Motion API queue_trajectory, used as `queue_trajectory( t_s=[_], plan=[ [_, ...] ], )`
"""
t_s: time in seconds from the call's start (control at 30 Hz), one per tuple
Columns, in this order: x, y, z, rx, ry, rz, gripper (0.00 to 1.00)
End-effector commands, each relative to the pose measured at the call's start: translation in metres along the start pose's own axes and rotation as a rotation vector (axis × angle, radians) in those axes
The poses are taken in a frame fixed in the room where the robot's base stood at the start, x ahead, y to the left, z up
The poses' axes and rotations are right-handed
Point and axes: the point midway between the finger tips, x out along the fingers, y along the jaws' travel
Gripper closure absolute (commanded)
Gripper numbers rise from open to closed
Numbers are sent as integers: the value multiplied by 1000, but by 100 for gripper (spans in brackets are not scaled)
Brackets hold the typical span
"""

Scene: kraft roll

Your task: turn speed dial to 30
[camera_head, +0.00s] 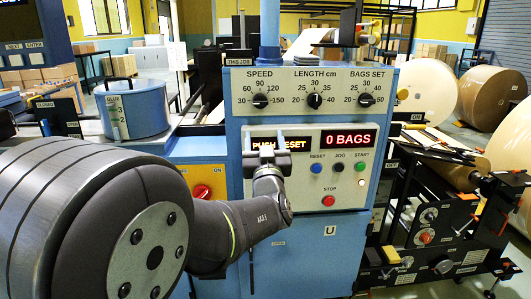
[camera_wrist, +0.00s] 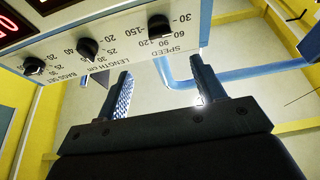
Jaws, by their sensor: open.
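The speed dial (camera_head: 260,100) is a black knob at the upper left of the blue machine's white panel, with marks 30, 60, 90, 120 and 150 around it. I cannot tell for certain which mark it points to. It also shows in the wrist view (camera_wrist: 158,27), beyond my fingertips and apart from them. My gripper (camera_wrist: 162,82) is open and empty, its two fingers spread. In the head view, my gripper (camera_head: 268,150) is below the speed dial, in front of the left display, and my wrist covers part of the lower panel.
The length dial (camera_head: 314,100) and bags set dial (camera_head: 366,100) sit right of the speed dial. Below are a "0 BAGS" display (camera_head: 349,139), several buttons and a red stop button (camera_head: 328,200). A blue glue pot (camera_head: 133,108) stands at the left.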

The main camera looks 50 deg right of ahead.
Motion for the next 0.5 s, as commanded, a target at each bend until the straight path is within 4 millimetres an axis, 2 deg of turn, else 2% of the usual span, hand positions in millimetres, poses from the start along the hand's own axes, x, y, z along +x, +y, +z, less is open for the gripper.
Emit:
queue_trajectory(
  t_s=[0.1,0.2,0.5],
  plan=[
    [-22,1,0,0,0,3,37],
    [-34,0,0,0,0,1,37],
    [-43,0,0,0,0,0,37]
  ],
)
